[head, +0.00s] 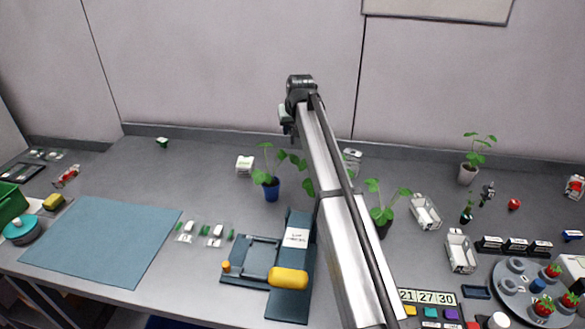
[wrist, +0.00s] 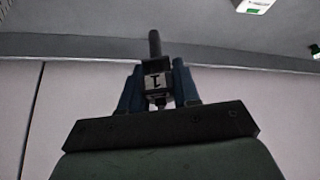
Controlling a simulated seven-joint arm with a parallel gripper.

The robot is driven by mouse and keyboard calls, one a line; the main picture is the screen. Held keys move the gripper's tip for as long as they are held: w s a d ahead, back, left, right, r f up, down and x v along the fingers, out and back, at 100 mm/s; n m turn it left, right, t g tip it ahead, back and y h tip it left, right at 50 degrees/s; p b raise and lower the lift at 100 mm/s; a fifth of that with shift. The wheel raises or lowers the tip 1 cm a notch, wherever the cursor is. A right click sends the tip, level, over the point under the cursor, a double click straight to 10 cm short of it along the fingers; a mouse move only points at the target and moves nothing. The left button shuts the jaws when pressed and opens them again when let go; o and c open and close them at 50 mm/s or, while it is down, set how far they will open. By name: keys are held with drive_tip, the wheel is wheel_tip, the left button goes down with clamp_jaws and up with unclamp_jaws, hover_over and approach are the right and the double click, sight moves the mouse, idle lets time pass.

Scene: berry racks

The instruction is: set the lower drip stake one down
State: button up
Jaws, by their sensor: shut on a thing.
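In the wrist view my gripper (wrist: 157,98) has its two blue fingers closed on a dark piece with a white label bearing a black mark like a 1. I take this to be the drip stake (wrist: 155,45); its dark rod sticks out beyond the fingers. In the head view my gripper (head: 286,124) is high at the end of the raised arm, in front of the back wall and above the table. What it holds is too small to make out there.
A blue-potted plant (head: 271,190) stands below the arm, and another plant (head: 385,222) is partly behind it. Small dark upright pieces (head: 487,193) stand at right near white trays (head: 425,212). A blue mat (head: 100,240) lies bare at left; the table behind it is mostly clear.

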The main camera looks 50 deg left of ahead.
drive_tip(key=shift+f, duration=5.1)
drive_tip(key=shift+f, duration=0.1)
drive_tip(key=o, duration=1)
drive_tip(key=v, duration=1.2)
